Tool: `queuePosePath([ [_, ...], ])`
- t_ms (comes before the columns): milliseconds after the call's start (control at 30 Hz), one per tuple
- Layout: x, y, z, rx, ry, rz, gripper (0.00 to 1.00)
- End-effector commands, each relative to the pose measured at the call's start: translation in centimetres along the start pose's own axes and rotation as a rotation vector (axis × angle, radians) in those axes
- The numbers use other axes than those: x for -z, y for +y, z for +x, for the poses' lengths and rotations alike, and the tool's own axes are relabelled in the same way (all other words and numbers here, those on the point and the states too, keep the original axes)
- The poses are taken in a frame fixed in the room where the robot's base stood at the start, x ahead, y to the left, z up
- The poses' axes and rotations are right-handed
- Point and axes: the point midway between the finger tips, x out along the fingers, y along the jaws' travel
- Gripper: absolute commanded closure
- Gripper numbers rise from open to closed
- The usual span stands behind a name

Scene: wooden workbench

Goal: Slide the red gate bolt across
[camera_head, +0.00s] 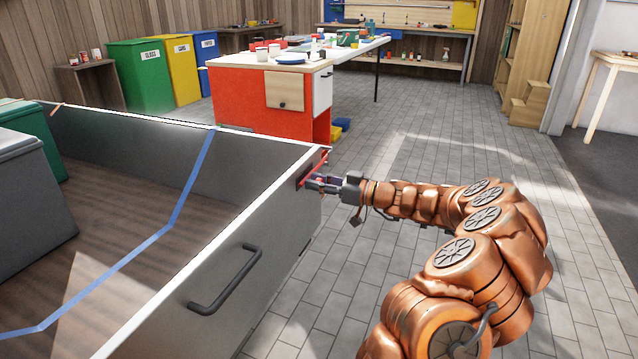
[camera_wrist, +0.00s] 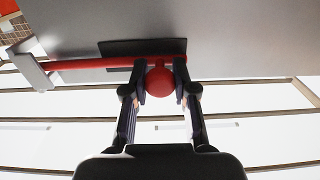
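The red gate bolt (camera_head: 314,168) is a thin red rod on the outer face of the grey gate, near its far top corner. In the wrist view the red rod (camera_wrist: 92,64) runs left from a round red knob (camera_wrist: 160,80) into a grey bracket (camera_wrist: 32,72). My gripper (camera_head: 318,182) is at the bolt, and in the wrist view its two fingers (camera_wrist: 160,84) stand on either side of the knob, close against it. The fingers appear to hold the knob. A dark plate (camera_wrist: 120,48) lies behind the rod.
The grey gate panel (camera_head: 262,225) carries a dark handle (camera_head: 225,283) nearer to me. A blue strip (camera_head: 180,200) crosses the wooden floor inside the enclosure. A red and white workbench (camera_head: 255,98) stands beyond. The tiled floor (camera_head: 400,150) behind my arm is clear.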

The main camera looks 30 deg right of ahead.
Motion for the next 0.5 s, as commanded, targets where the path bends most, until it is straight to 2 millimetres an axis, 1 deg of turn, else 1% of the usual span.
queuePosePath([
  [33, 0.15, 0.50, -0.21, -0.015, 0.002, 0.000, 0.69],
  [233, 0.12, 0.40, -0.19, -0.012, 0.001, 0.000, 0.48],
  [500, 0.07, 0.20, -0.03, -0.007, 0.001, 0.000, 0.48],
])
